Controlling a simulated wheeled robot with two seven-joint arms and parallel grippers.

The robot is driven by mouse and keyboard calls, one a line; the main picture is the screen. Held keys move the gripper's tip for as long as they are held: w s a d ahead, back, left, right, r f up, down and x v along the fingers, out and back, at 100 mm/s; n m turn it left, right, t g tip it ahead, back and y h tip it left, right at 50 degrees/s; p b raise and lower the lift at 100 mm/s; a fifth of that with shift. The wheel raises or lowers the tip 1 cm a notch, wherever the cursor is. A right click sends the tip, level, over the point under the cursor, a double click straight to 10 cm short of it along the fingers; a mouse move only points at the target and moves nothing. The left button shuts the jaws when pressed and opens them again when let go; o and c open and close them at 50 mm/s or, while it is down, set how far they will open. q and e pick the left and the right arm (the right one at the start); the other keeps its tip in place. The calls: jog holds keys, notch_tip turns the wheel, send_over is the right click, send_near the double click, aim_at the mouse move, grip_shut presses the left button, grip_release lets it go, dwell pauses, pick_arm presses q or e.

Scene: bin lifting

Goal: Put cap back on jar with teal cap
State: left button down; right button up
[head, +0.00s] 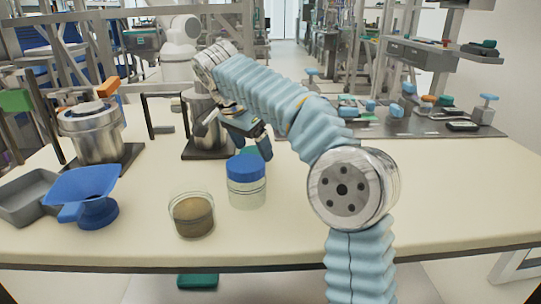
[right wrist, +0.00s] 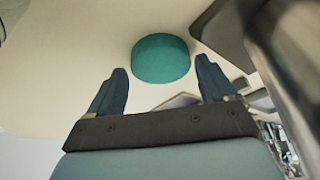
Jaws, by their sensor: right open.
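The teal cap (right wrist: 161,58) shows in the right wrist view as a short round piece on the pale table, ahead of and between my fingertips. In the head view a strip of it (head: 250,150) shows behind the blue-capped jar, partly hidden by that jar and my gripper. My right gripper (head: 236,137) is open and empty, above and close to the teal cap; contact cannot be told. An open glass jar (head: 192,214) with brown contents stands uncapped near the table's front. My left gripper is not in view.
A jar with a blue cap (head: 246,168) stands just in front of my right gripper. A metal canister (head: 207,140) stands behind the gripper. The right table front is clear.

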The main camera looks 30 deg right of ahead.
jog(key=shift+w+d+f, duration=0.1)
jog(key=shift+w+f, duration=0.05)
jog(key=shift+f, duration=0.4)
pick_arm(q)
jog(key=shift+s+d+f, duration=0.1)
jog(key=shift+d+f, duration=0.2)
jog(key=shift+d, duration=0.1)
pick_arm(e)
jog(key=shift+r, duration=0.1)
jog(key=c, duration=0.8)
jog(key=shift+o, duration=0.2)
jog(key=shift+r, duration=0.1)
